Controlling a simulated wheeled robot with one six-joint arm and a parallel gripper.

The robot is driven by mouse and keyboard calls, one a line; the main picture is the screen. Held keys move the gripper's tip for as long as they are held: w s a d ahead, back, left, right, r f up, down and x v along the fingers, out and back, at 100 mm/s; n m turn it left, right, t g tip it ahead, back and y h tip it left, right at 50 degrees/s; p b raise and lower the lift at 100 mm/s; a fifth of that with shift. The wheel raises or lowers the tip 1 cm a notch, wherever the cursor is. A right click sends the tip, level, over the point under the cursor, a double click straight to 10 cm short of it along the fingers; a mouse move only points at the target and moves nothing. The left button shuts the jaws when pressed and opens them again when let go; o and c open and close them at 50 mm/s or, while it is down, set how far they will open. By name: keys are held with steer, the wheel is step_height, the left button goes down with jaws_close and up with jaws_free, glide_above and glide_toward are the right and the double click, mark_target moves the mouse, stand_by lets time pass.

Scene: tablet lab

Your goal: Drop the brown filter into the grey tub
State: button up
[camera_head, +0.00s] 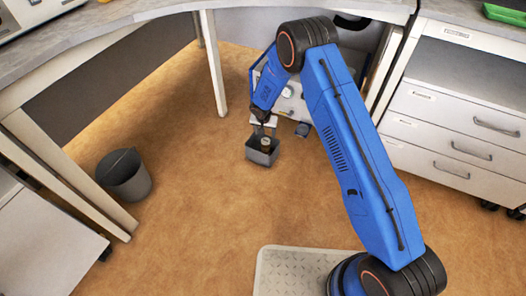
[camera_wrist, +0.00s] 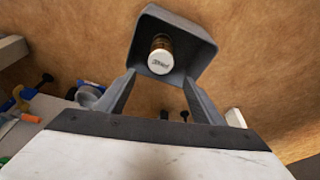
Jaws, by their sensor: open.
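The grey tub (camera_head: 262,158) is a small square open box below my gripper, in the middle of the head view. It also shows at the top of the wrist view (camera_wrist: 178,18). The brown filter (camera_wrist: 161,43) is a short brown cylinder with a white, printed end facing the wrist camera. It shows within the tub's rim, and also in the head view (camera_head: 265,143). My gripper (camera_head: 264,130) is open above the tub, its two fingers spread apart in the wrist view (camera_wrist: 159,78). The filter's lower end is hidden, so I cannot tell what it rests on.
A dark round bin (camera_head: 124,175) stands on the brown floor at left. A white drawer unit (camera_head: 445,130) stands at right under the bench. A white wheeled cart (camera_head: 290,100) with small items is behind my gripper. Open floor lies left of the tub.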

steer(key=v, duration=0.8)
steer(key=shift+r, duration=0.4)
steer(key=s+d+r, duration=0.5)
steer(key=d+r, duration=0.3)
steer(key=r, duration=0.4)
steer(key=s+d+r, duration=0.4)
steer(key=d+r, duration=0.4)
steer(key=r, duration=0.4)
steer(key=s+d+r, duration=0.5)
steer(key=d+r, duration=0.3)
steer(key=r, duration=0.4)
steer(key=s+d+r+t, duration=0.1)
steer(key=s+d+r, duration=0.35)
steer(key=s, duration=0.35)
steer(key=s+d+r, duration=0.4)
steer(key=s+d, duration=0.1)
steer(key=s, duration=0.3)
steer(key=s+d+n, duration=0.1)
steer(key=s+d, duration=0.2)
steer(key=s, duration=1.6)
steer(key=shift+d+n+t+y, duration=0.15)
steer(key=shift+n+t+y, duration=0.15)
steer(key=shift+n, duration=0.1)
steer(key=shift+r, duration=0.1)
